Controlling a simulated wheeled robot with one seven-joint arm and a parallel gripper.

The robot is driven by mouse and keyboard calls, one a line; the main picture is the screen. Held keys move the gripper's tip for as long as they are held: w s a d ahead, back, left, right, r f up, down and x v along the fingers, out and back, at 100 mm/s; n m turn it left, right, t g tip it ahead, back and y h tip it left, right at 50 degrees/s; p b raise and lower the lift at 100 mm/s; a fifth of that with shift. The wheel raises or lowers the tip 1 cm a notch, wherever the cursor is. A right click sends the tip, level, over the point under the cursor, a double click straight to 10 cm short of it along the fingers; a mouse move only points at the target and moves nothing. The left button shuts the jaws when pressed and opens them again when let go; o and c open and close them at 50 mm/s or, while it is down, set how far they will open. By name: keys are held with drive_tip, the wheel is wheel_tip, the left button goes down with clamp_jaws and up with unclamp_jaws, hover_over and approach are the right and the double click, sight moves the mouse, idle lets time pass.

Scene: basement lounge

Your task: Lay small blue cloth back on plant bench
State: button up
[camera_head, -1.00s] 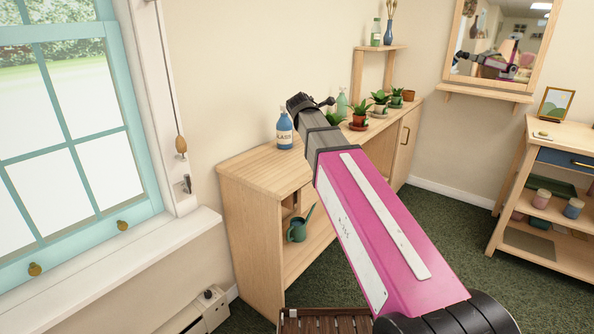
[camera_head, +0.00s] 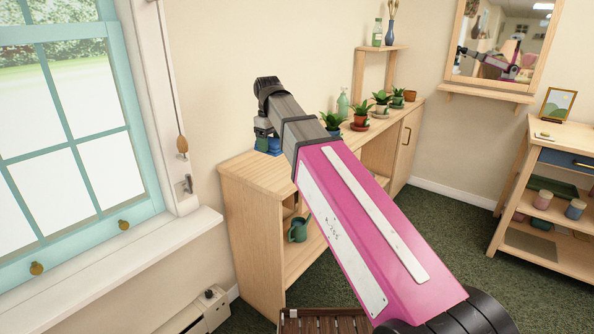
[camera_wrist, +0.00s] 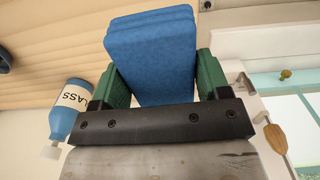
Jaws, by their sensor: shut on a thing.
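My gripper (camera_wrist: 160,78) is shut on the small blue cloth (camera_wrist: 150,40), a folded, layered pad held between green fingertips in the wrist view. In the head view my gripper (camera_head: 263,132) hangs at the arm's end above the near left end of the plant bench (camera_head: 240,172), a light wood cabinet. A blue patch just below it looks like the cloth (camera_head: 269,147). I cannot tell whether it touches the top. A blue bottle labelled "GLASS" (camera_wrist: 70,108) shows beside the gripper in the wrist view; my arm mostly hides it in the head view.
Several potted plants (camera_head: 381,102) and a green bottle (camera_head: 342,103) stand farther along the bench top. A watering can (camera_head: 298,230) sits on the shelf below. The window sill (camera_head: 130,260) is close on the left. A small shelf (camera_head: 381,49) rises at the bench's back.

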drive_tip(key=w+d+f, duration=0.2)
drive_tip(key=d, duration=0.1)
drive_tip(key=w+d+f, duration=0.5)
drive_tip(key=shift+d, duration=0.3)
drive_tip(key=shift+f, duration=1.95)
drive_tip(key=o, duration=0.9)
wheel_tip(320, 180, up, 12)
